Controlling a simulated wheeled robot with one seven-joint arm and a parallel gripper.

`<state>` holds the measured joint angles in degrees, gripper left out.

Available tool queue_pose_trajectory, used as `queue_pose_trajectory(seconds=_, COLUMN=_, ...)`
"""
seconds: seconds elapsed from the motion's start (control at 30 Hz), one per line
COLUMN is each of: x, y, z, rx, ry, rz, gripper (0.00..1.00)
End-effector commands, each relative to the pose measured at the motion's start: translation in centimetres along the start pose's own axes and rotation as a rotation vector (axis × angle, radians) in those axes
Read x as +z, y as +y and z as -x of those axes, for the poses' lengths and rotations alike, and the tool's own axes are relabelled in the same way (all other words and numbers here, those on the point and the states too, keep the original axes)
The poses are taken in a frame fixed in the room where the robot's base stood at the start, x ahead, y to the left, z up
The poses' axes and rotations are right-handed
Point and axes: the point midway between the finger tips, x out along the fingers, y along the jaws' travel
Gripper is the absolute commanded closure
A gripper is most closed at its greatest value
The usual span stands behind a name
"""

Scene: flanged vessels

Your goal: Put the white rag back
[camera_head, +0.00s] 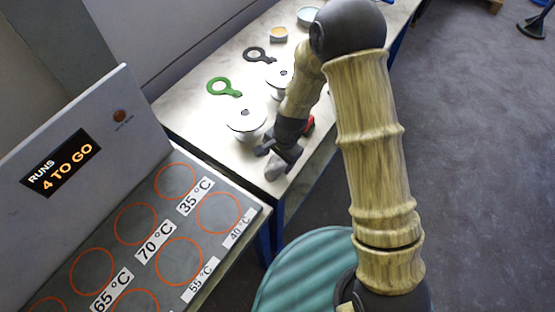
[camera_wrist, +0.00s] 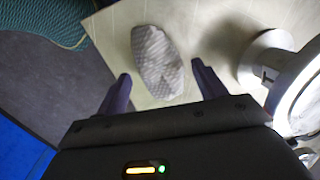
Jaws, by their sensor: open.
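A crumpled whitish rag (camera_wrist: 157,62) lies on the pale table top in the wrist view, between and beyond my two fingertips. In the head view the rag (camera_head: 275,168) shows as a small greyish lump near the table's front corner, just below my gripper (camera_head: 280,152). My gripper also shows in the wrist view (camera_wrist: 160,82); its fingers are apart, with the rag in line with the gap. I cannot tell how high the fingers are above the rag.
A flanged vessel (camera_head: 246,122) stands close left of my gripper; it fills the right of the wrist view (camera_wrist: 262,62). A green ring tool (camera_head: 222,87) and a dark one (camera_head: 258,55) lie farther back. A panel with marked circles (camera_head: 178,262) is at lower left.

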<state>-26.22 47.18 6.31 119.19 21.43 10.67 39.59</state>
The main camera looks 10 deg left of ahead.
Motion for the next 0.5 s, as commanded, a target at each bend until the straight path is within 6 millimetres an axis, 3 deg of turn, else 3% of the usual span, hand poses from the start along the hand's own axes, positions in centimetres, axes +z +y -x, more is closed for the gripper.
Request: queue_pose_trajectory(seconds=0.5, x=0.0, y=-0.1, z=8.1, rx=-0.004, ry=0.003, rz=0.002, gripper=0.30)
